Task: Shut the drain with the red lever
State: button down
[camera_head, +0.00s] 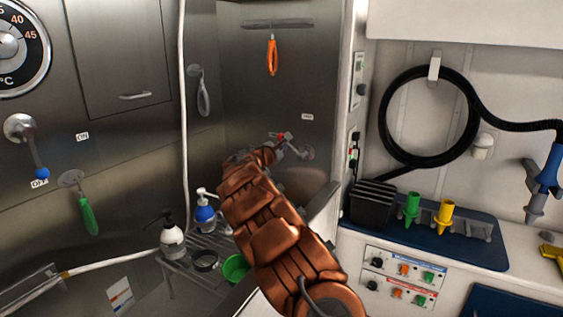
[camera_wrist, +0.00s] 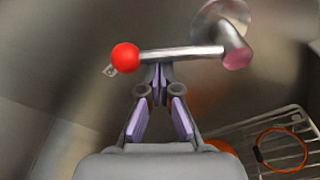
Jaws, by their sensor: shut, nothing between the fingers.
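The red lever is a metal rod (camera_wrist: 185,52) with a red ball knob (camera_wrist: 125,57) at its left end in the wrist view. The rod joins a pivot (camera_wrist: 236,52) on the right, near a round wall plate (camera_wrist: 225,15). In the head view the red knob (camera_head: 279,136) shows small on the back steel wall, just past the end of my arm. My gripper (camera_wrist: 158,76) is shut and empty. Its tips are at the rod's lower edge, between knob and pivot; I cannot tell whether they touch. The drain itself is not identifiable.
A blue-tipped lever (camera_head: 40,172) and a green-handled lever (camera_head: 88,215) are on the left wall. An orange-handled tool (camera_head: 272,56) hangs above. A side wall stands close right.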

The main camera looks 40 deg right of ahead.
jog(key=m+b, duration=0.1)
jog(key=b, duration=0.2)
jog(key=s+r+m+b, duration=0.1)
jog(key=m+b, duration=0.1)
jog(key=b, duration=0.1)
jog(key=m+b, duration=0.1)
jog(key=b, duration=0.2)
jog(key=shift+s+d+r+t, duration=0.25)
jog(key=shift+s+r+t, duration=0.05)
jog(key=shift+s+t, duration=0.1)
jog(key=s+m+b, duration=0.1)
jog(key=m+b, duration=0.1)
jog(key=b, duration=0.1)
jog(key=s+r+m+b, duration=0.1)
jog(key=m+b, duration=0.1)
jog(key=b, duration=0.1)
jog(key=s+d+r+m+b, duration=0.1)
jog(key=b, duration=0.2)
jog(key=shift+r+m+t+h, duration=0.2)
jog(key=shift+m+t+h, duration=0.1)
jog(key=shift+m+h, duration=0.1)
jog(key=shift+b, duration=0.3)
jog(key=shift+w+r, duration=0.1)
